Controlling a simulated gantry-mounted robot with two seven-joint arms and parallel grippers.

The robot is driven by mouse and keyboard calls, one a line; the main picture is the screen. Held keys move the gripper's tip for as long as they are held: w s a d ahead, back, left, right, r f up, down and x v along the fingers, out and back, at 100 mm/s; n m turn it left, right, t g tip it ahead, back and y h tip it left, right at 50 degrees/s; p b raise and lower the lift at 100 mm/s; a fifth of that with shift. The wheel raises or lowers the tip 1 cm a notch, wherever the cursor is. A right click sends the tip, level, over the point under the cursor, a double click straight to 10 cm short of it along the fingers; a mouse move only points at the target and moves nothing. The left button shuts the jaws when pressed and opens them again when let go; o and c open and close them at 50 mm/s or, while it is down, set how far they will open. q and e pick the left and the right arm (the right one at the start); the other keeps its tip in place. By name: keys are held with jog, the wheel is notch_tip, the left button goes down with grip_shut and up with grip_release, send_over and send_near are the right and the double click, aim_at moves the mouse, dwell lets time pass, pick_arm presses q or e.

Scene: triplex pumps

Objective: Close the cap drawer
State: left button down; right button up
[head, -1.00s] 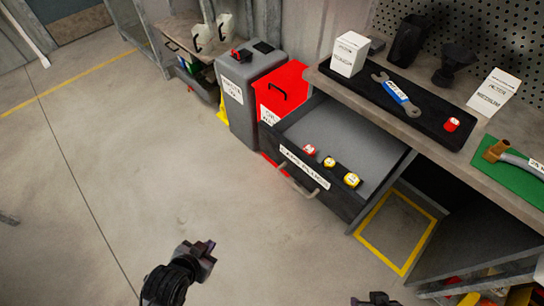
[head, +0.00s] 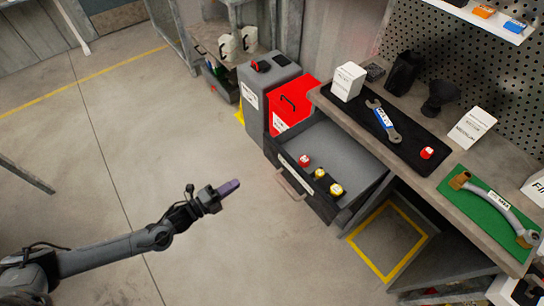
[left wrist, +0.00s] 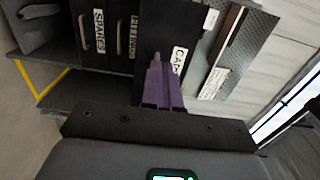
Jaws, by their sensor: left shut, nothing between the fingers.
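The cap drawer (head: 325,204) stands pulled out from under the workbench, with a dark front, a white label and a metal bar handle (head: 293,184). One red cap (head: 303,160) and two yellow caps (head: 336,189) lie inside it near the front. My left gripper (head: 229,187) is shut and empty, its purple fingers pointing at the drawer front from the left, apart from it in the head view. In the left wrist view, the shut fingers (left wrist: 160,82) overlap the dark drawer front (left wrist: 165,25) beside its "CA..." label, partly hiding it. My right gripper is not in view.
The workbench above holds a black mat with a wrench (head: 383,120) and a green mat (head: 480,220) with a hose. The floor left of the drawer is clear.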

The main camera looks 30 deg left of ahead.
pick_arm(q)
jog(key=w+r, duration=0.1)
jog(key=b, duration=0.4)
send_near(273, 157)
jog(key=x, duration=0.6)
jog(key=shift+d, duration=0.25)
jog(key=shift+w+d, duration=0.15)
jog(key=shift+w, duration=0.2)
jog(key=shift+w, duration=0.15)
